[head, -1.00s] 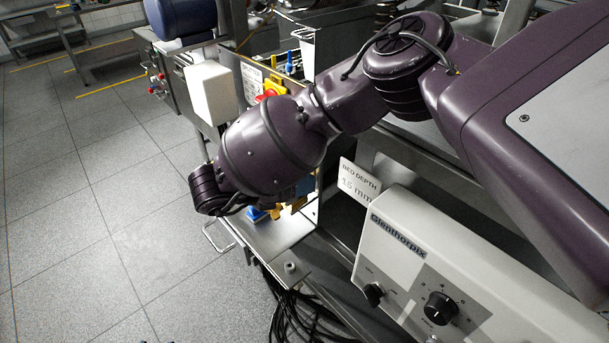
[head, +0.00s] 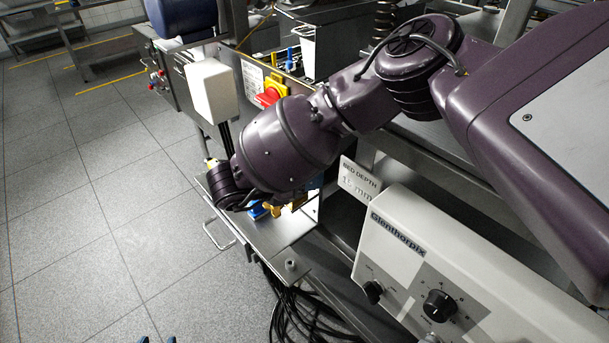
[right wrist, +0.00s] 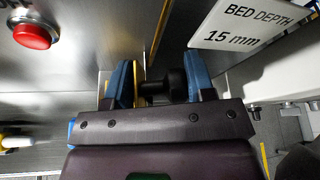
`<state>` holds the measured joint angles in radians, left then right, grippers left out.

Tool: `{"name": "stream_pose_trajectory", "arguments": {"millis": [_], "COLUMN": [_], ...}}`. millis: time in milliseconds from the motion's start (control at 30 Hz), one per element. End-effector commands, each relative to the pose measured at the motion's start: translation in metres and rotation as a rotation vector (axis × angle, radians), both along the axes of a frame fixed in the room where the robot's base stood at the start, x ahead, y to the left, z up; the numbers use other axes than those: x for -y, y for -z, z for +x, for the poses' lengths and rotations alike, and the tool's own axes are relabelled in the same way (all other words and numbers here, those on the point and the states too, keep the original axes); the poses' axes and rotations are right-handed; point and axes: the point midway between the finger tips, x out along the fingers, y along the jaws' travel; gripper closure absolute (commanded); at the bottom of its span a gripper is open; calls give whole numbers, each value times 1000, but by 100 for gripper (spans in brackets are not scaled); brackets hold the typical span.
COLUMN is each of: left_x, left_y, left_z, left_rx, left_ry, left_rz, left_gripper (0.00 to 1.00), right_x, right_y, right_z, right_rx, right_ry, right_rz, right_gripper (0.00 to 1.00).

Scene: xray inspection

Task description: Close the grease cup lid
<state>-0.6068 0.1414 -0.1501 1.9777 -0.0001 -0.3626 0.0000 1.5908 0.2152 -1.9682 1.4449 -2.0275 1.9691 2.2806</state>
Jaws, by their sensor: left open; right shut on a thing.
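My right gripper (right wrist: 160,85) shows in the right wrist view, its two blue fingers on either side of a dark knob-like piece (right wrist: 176,86), which it grips. A thin brass-coloured edge (right wrist: 139,80) stands beside the left finger. In the head view my right wrist covers most of this spot; a brass-coloured part (head: 272,209) shows just under it, next to a blue fingertip. I cannot make out the grease cup or its lid clearly, nor whether the lid is open. My left gripper (head: 157,340) is open, only its blue tips showing at the bottom edge of the head view.
A metal shelf (head: 285,246) with a wire handle lies under my right wrist. A BED DEPTH 15 mm sign (head: 360,182) and a white Glenthorpix control box (head: 400,245) stand to the right. A red button (right wrist: 31,36) is at upper left in the wrist view. Floor at left is clear.

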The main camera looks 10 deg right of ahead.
Motion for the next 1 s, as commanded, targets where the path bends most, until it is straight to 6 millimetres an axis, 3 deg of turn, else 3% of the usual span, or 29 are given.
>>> {"name": "stream_pose_trajectory", "arguments": {"millis": [367,1000], "left_x": [0,1], "left_y": [10,38], "left_z": [0,4], "left_rx": [0,4], "left_ry": [0,4], "left_rz": [0,0], "left_gripper": [50,50], "right_x": [-2,-16], "right_y": [1,5], "right_z": [2,19], "right_rx": [-53,-407], "right_ry": [0,1], "right_rz": [-42,-297], "right_gripper": [74,74]}}
